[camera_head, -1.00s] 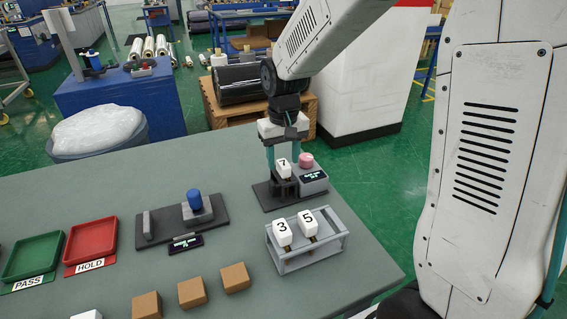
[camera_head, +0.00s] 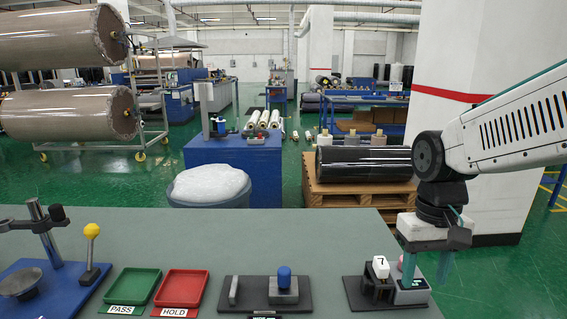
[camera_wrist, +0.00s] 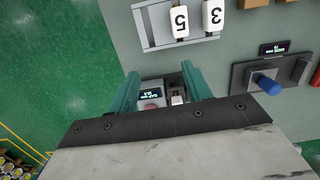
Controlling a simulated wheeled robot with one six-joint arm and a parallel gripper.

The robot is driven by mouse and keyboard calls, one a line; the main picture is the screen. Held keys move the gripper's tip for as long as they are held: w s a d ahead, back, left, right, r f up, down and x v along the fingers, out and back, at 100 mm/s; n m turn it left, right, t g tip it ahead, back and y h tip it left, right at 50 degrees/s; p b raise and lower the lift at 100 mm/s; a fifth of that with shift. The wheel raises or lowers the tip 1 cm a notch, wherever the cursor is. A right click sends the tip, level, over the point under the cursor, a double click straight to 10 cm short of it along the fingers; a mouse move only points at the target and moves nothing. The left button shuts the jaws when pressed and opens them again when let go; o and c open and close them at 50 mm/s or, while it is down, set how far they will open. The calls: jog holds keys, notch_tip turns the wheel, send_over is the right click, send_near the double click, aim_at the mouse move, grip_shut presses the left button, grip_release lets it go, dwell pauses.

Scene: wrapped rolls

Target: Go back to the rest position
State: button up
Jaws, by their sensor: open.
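My gripper (camera_head: 411,268) is at the station at the right end of the table, its teal fingers apart. In the wrist view my gripper (camera_wrist: 160,80) shows both fingers spread with nothing held between their tips. A white block marked 7 (camera_head: 380,267) stands upright in a dark holder beside a grey box with a pink button (camera_head: 402,264) and a small display (camera_head: 411,285). The block's white top (camera_wrist: 178,100) shows near the right finger in the wrist view. The exact gap between fingers and block is hard to tell.
A fixture with a blue knob (camera_head: 284,278), a red HOLD tray (camera_head: 206,290) and a green PASS tray (camera_head: 157,288) lie left. Behind stands a pallet (camera_head: 335,193) with a black roll (camera_head: 363,163).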

jog(key=s+d+r+t, duration=0.1)
jog(key=s+r+t, duration=0.15)
jog(key=s, duration=1.05)
jog(key=g, duration=0.1)
send_over(382, 261)
jog(key=f, duration=0.5)
jog(key=shift+s+f, duration=0.25)
jog(key=shift+s, duration=0.05)
jog(key=f, duration=0.7)
jog(key=shift+w+f, duration=0.25)
grip_shut()
